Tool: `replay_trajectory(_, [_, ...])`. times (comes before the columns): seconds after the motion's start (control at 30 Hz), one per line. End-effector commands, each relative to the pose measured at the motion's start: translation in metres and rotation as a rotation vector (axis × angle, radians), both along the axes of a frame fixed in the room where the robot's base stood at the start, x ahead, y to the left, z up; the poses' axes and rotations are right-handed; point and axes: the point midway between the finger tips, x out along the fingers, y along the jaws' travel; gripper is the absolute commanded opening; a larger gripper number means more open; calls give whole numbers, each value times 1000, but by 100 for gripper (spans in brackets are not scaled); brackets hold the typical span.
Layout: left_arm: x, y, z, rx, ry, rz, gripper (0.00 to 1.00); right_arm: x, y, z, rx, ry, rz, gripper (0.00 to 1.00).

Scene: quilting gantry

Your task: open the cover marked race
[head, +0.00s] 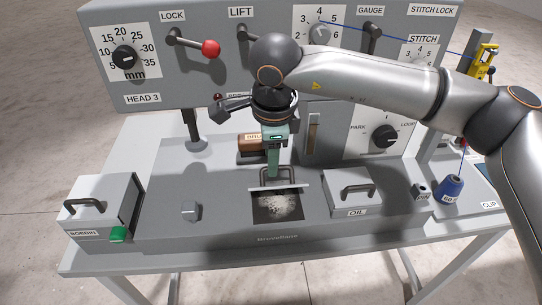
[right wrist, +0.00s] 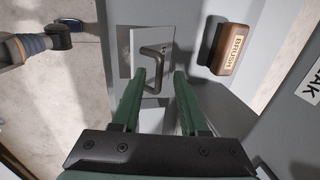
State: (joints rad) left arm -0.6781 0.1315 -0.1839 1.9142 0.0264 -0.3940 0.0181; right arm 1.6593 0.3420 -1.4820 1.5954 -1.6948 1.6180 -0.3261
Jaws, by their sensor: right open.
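A small grey cover (head: 290,187) with a bar handle stands raised at the front middle of the machine bed, seen nearly edge-on in the head view. Below its edge an opening (head: 278,208) shows pale fluff inside. I cannot read a race label on it. My right gripper (head: 273,174), with green fingers, is just at the handle. In the right wrist view the cover (right wrist: 138,40) and its handle (right wrist: 146,60) lie just beyond the tips of my right gripper (right wrist: 160,76). The fingers are apart, with the handle not clearly between them. My left gripper is not in view.
A brown brush (right wrist: 229,48) lies behind the cover. A bobbin box (head: 100,205) stands at far left, a blue cone (head: 450,188) at right. The control panel (head: 150,75) rises behind.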

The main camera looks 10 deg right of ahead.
Motion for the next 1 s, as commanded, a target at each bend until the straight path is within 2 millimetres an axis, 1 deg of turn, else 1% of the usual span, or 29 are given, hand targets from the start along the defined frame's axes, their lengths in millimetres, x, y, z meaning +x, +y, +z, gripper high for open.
replay_trajectory(0.1, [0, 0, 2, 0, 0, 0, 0, 2, 0, -10, 0, 2, 0, 44])
replay_trajectory(0.2, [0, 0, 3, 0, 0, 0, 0, 3, 0, -14, 0, 0, 0, 44])
replay_trajectory(0.47, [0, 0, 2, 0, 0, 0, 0, 3, 0, -15, 0, 0, 0, 44])
replay_trajectory(0.83, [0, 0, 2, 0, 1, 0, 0, 3, 0, -15, 0, 0, 0, 2])
replay_trajectory(0.87, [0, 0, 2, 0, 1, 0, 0, 3, 0, -15, 0, 0, 0, 0])
replay_trajectory(1.0, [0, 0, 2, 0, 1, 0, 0, 3, 0, -15, 0, 0, 0, 0])
